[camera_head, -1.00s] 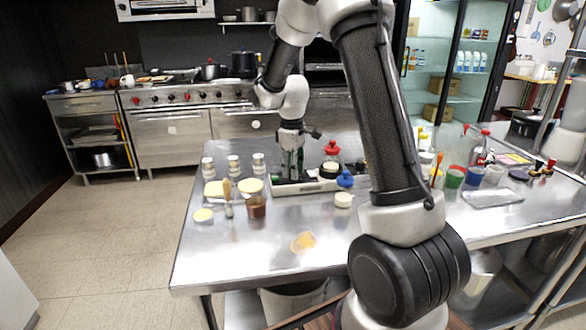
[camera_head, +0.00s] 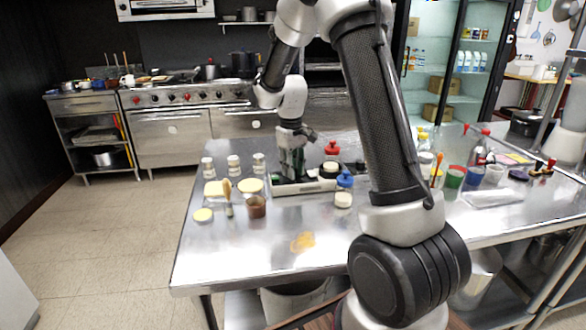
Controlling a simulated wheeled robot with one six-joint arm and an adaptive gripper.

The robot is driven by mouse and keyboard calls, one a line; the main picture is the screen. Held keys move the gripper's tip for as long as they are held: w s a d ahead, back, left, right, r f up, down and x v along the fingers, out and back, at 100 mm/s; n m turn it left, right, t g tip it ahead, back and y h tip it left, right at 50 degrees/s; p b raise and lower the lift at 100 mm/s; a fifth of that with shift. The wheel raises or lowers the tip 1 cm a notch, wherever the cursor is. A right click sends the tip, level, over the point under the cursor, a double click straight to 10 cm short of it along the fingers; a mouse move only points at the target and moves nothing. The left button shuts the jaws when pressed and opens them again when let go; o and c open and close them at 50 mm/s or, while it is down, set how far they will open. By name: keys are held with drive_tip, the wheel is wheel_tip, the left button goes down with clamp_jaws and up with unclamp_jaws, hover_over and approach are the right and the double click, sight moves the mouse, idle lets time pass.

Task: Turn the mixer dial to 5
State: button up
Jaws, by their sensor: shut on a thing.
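My gripper (camera_head: 291,176) points down over the left part of a low pale unit with a dark top (camera_head: 318,186) near the middle of the steel table. Its fingers are closed together on something small there. The fingers hide it, and by its place I take it for the mixer dial. The dial's pointer and numbers cannot be read at this size. A black-and-white round part (camera_head: 330,169) stands at the unit's right side, just right of my gripper.
Several shakers (camera_head: 233,165) stand left of the unit. A brown cup (camera_head: 256,207), a brush (camera_head: 229,205) and pale round lids (camera_head: 203,215) lie in front. A red-capped bottle (camera_head: 332,150) and a blue-capped one (camera_head: 345,179) stand close right. The front left table is clear.

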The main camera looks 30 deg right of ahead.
drive_tip(key=m, duration=0.6)
drive_tip(key=shift+m, duration=0.3)
drive_tip(key=shift+w, duration=0.1)
idle(0.4)
drive_tip(key=o, duration=1.1)
drive_tip(key=shift+c, duration=0.2)
wheel_tip(320, 180, up, 12)
drive_tip(key=shift+a, duration=0.25)
